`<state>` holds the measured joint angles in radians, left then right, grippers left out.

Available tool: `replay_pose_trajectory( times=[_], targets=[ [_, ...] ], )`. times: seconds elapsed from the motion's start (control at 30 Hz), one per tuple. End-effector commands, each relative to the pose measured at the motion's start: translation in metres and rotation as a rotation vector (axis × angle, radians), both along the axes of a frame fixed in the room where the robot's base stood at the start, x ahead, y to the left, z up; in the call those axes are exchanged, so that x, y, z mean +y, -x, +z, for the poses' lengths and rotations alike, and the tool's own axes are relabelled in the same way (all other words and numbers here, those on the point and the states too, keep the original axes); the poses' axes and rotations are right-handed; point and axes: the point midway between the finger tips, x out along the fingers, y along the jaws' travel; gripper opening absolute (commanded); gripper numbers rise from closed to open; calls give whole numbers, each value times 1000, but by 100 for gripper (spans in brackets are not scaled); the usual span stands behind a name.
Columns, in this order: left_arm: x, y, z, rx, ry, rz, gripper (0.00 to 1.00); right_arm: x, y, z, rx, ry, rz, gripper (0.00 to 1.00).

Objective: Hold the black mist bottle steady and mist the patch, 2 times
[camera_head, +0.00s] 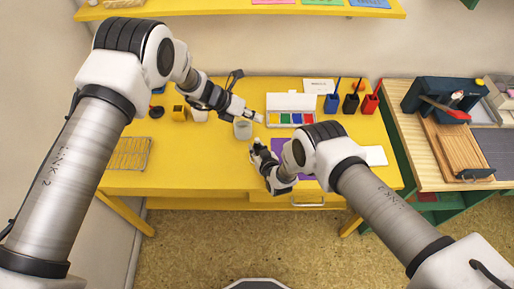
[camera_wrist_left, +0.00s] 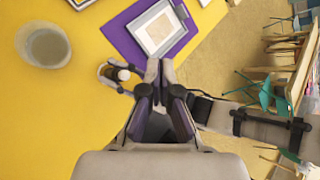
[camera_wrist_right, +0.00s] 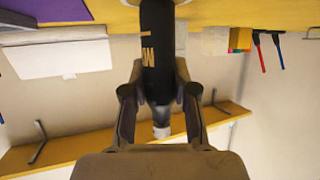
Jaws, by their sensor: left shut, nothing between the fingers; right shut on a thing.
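The black mist bottle (camera_wrist_right: 156,45) is in my right gripper (camera_wrist_right: 158,95), which is shut around it; gold lettering shows on its side. In the left wrist view the bottle's top (camera_wrist_left: 115,73) shows from above, with my right gripper's fingers at it. In the head view my right gripper (camera_head: 257,152) is low over the table, left of the purple mat (camera_head: 280,145). My left gripper (camera_head: 256,117) is shut and empty, above and behind the right one. In the left wrist view its fingertips (camera_wrist_left: 160,68) are right of the bottle, apart from it. A framed pale patch (camera_wrist_left: 158,28) lies on the mat.
A paint box (camera_head: 291,118) with several colours lies behind the mat. Blue, black and red pots (camera_head: 351,104) stand at the back right.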

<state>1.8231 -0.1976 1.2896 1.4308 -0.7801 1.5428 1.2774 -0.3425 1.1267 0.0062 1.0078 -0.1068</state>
Motion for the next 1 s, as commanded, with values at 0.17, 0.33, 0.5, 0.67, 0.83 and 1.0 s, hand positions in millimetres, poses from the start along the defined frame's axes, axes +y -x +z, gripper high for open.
replay_pose_trajectory(
  times=[0.17, 0.33, 0.5, 0.67, 0.83, 1.0],
  targets=[
    [1, 1, -25, 1, 0, 1, 0, 0, 0, 0, 0, 0, 0, 0],
    [0, 1, -55, 2, 1, 2, 0, 0, 0, 0, 0, 0, 0, 0],
    [0, 0, -76, 1, 0, 1, 0, 0, 0, 0, 0, 0, 0, 0],
    [0, 0, -82, -1, 0, 1, 0, 0, 0, 0, 0, 0, 0, 0],
    [1, 0, -83, -1, 0, 1, 0, 0, 0, 0, 0, 0, 0, 0],
    [0, 0, -83, -1, 0, 1, 0, 0, 0, 0, 0, 0, 0, 0]
  ],
)
